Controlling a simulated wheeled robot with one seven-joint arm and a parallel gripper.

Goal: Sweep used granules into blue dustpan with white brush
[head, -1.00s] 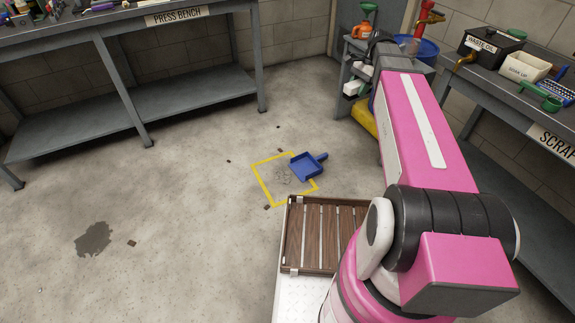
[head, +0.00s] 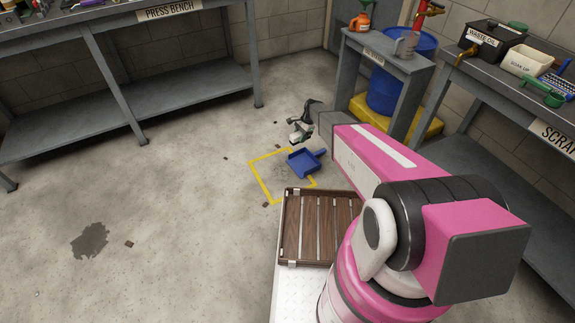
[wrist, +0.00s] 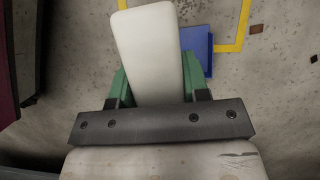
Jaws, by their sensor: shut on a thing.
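The blue dustpan (head: 303,164) lies on the floor over the right side of a yellow taped square (head: 262,183). It also shows in the wrist view (wrist: 197,50), partly hidden behind the brush. The used granules (head: 281,173) are a faint grey patch inside the square, left of the pan. My gripper (head: 299,136) is above the floor just beyond the dustpan. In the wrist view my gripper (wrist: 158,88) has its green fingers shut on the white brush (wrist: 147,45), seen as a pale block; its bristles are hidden.
A wooden slatted deck (head: 292,225) is in front of the square. A small grey stand (head: 395,52) and blue drum (head: 385,95) on a yellow base stand behind my arm. Benches line the back left and right. A dark stain (head: 90,240) marks the floor at left, otherwise mostly clear.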

